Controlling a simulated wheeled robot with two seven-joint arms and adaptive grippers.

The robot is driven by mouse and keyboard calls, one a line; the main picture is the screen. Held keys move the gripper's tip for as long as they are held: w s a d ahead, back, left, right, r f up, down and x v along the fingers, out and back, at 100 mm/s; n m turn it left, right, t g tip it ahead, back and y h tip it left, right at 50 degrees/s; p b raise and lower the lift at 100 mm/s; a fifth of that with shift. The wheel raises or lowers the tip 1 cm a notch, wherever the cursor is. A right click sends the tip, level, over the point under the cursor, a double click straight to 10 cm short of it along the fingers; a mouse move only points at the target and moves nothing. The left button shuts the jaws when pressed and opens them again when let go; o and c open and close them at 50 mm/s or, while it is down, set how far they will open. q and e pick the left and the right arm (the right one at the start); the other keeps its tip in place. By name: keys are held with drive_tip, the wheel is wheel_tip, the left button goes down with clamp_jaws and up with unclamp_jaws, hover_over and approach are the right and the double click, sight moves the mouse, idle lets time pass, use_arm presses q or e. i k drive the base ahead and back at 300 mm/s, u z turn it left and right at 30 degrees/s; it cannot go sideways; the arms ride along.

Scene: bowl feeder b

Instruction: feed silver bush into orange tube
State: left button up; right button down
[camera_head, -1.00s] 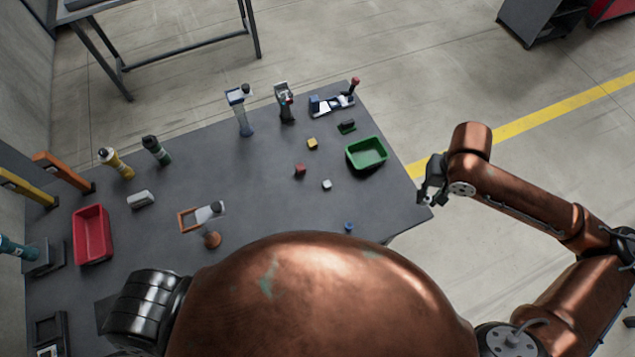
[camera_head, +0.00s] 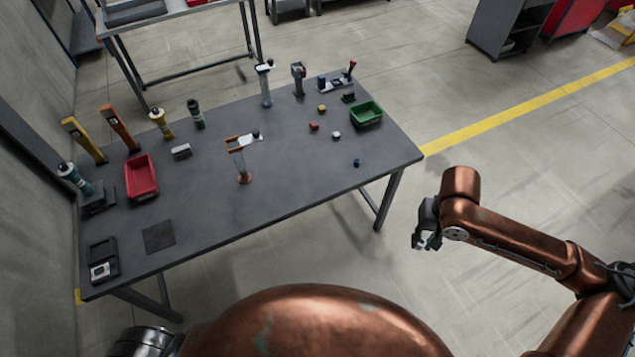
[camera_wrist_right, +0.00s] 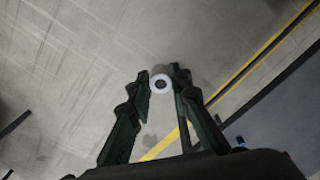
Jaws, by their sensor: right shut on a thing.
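My right gripper (camera_head: 425,242) is held out over the floor, to the right of the table and clear of it. In the right wrist view its fingers (camera_wrist_right: 161,92) are shut on the silver bush (camera_wrist_right: 160,84), a small pale ring with a dark hole. The orange tube (camera_head: 239,162) stands upright on the table, a clear tube with an orange-brown foot and an orange bracket and dark knob at its top. The gripper is well to the right of the tube. My left gripper is out of view.
The dark table (camera_head: 220,212) has bare room at its front. A red bin (camera_head: 141,178) stands left and a green bin (camera_head: 366,113) back right. A blue tube (camera_head: 265,88) stands at the back. Small red (camera_head: 314,126), yellow (camera_head: 321,109) and blue (camera_head: 357,162) parts lie right.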

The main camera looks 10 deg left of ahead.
sight(243, 172)
drive_tip(key=k, duration=0.35)
drive_tip(key=u, duration=1.35)
drive_tip(key=i, duration=0.4)
